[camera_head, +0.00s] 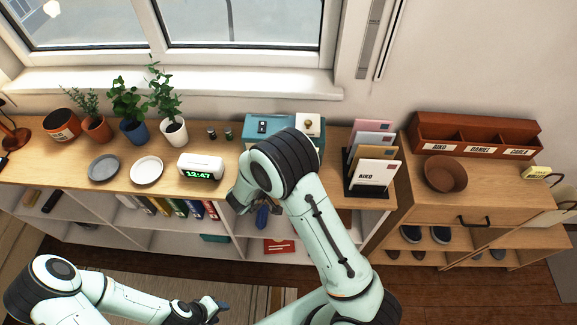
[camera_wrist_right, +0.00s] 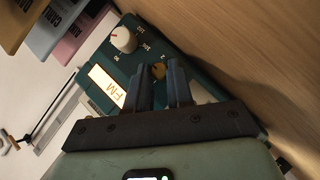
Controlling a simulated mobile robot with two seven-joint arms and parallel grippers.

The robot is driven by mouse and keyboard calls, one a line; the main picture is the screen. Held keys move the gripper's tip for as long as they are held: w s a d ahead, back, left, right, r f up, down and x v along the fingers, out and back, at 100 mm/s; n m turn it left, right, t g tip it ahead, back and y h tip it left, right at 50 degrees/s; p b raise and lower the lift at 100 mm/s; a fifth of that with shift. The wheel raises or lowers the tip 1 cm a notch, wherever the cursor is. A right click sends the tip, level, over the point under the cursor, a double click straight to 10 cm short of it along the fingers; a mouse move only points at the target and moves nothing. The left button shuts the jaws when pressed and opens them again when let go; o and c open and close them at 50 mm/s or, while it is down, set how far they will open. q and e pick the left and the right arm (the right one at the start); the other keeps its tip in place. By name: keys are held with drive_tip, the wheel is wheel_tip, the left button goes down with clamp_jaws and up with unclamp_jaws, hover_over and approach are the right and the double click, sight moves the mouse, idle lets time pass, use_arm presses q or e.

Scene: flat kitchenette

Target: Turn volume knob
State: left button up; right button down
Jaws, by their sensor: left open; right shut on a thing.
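A teal radio (camera_head: 256,131) stands on the wooden counter below the window, partly hidden behind my right arm. In the right wrist view its teal face (camera_wrist_right: 150,42) shows a lit FM display (camera_wrist_right: 106,86), a white dial knob (camera_wrist_right: 123,39) with numbers around it, and a smaller gold knob (camera_wrist_right: 158,70). My right gripper (camera_wrist_right: 161,76) has its dark fingers at the gold knob and is shut on it; the fingers hide part of it. My left gripper (camera_head: 217,306) is open and empty, low over the floor rug, far from the radio.
Left of the radio on the counter are a clock (camera_head: 201,167), two plates and potted plants. A letter rack (camera_head: 372,178) stands just to its right. A brown bowl (camera_head: 445,174) and an organizer (camera_head: 473,137) are on the right cabinet.

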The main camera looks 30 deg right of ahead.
drive_tip(key=shift+w+a+f+n+h, duration=0.1)
drive_tip(key=shift+w+n+h, duration=0.05)
drive_tip(key=shift+n+h, duration=1.15)
drive_tip(key=c, duration=1)
unclamp_jaws()
use_arm(q)
drive_tip(key=shift+s+f+b, duration=0.55)
drive_tip(key=shift+s+f, duration=0.15)
drive_tip(key=shift+s, duration=0.15)
use_arm(e)
drive_tip(key=v, duration=1.3)
drive_tip(key=shift+a, duration=0.2)
drive_tip(key=shift+w, duration=0.1)
